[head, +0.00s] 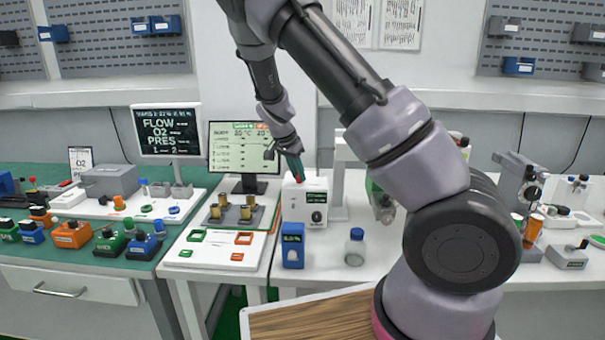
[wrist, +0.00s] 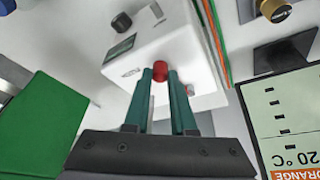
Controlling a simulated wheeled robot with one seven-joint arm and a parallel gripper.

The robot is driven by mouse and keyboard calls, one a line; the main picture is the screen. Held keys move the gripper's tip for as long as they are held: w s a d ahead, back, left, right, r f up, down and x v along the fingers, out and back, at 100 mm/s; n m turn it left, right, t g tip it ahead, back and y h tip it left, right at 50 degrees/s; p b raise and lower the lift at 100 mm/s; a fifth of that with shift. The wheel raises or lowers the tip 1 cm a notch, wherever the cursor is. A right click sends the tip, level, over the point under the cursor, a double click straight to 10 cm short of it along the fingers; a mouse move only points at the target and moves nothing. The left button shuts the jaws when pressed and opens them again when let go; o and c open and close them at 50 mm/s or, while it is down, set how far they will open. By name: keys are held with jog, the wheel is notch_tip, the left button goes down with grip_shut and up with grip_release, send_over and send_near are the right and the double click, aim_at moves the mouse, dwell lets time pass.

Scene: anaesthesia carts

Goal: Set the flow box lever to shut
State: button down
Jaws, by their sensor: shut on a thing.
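A white box (head: 304,202) stands on the white table in the middle of the head view, with a small dark display and a black knob on its front. It fills the top middle of the wrist view (wrist: 180,48). A red lever tip (wrist: 160,70) is at the box. My gripper (wrist: 160,80) has its two green fingers closed around this red tip. In the head view my gripper (head: 297,176) reaches down onto the top of the box. The fingers hide most of the lever, so its setting cannot be read. The box's label is too small to read.
A blue box (head: 292,246) and a blue-capped bottle (head: 355,247) stand in front of the white box. A screen (head: 243,148) and a tray with brass cylinders (head: 263,218) are to its left. A white stand (head: 340,175) is close on its right.

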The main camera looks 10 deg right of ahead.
jog(key=shift+a+m+g, duration=0.3)
jog(key=shift+a+m, duration=0.1)
jog(key=shift+m, duration=0.2)
jog(key=shift+w, duration=0.1)
jog(key=c, duration=0.7)
grip_release()
jog(key=shift+c, duration=0.2)
jog(key=v, duration=1)
jog(key=shift+a+r, duration=0.25)
jog(key=shift+r, duration=0.05)
jog(key=shift+d, duration=0.1)
